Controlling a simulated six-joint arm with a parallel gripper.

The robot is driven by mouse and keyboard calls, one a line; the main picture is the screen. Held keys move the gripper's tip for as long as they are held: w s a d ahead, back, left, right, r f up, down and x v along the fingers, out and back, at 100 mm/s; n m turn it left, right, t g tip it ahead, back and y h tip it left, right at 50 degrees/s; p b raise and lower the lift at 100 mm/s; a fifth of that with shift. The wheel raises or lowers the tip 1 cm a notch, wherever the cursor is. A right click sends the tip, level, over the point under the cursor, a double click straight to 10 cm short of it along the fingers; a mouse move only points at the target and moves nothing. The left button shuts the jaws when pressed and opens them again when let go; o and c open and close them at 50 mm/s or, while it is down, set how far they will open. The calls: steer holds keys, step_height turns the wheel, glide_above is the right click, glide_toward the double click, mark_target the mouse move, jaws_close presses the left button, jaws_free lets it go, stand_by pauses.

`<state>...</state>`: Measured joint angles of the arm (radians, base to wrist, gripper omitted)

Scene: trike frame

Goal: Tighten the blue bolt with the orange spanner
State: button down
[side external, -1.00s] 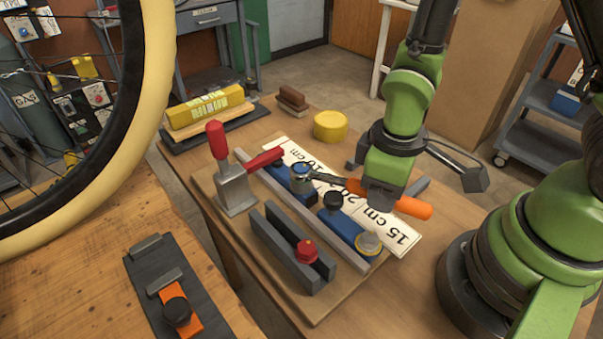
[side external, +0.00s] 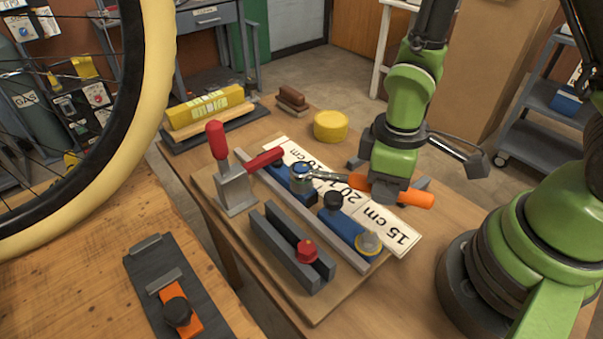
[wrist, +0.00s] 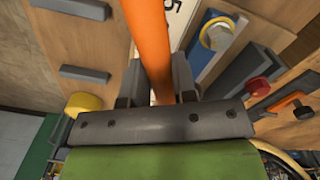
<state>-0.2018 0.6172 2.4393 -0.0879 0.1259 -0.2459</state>
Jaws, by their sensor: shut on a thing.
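My gripper (side external: 388,196) is shut on the orange handle, to the right of the bolt. In the wrist view the orange handle (wrist: 148,40) runs up from between the fingers of my gripper (wrist: 155,92). The blue bolt and spanner head are out of that view.
A black bolt (side external: 333,201), a yellow-ringed silver bolt (side external: 368,243) and a red bolt (side external: 307,250) stand nearby. A red-handled clamp (side external: 232,180) rises left of the blue bolt. A yellow tin (side external: 330,125) sits behind. A bicycle wheel (side external: 158,90) stands at left.

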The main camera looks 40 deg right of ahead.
steer(key=shift+w+d+n, duration=0.45)
steer(key=shift+d+n, duration=0.05)
stand_by(0.8)
steer(key=c, duration=1.4)
jaws_free()
steer(key=shift+c, duration=0.2)
jaws_close()
steer(key=shift+r, duration=3.55)
steer(key=shift+s+d, duration=0.1)
steer(key=shift+s, duration=0.05)
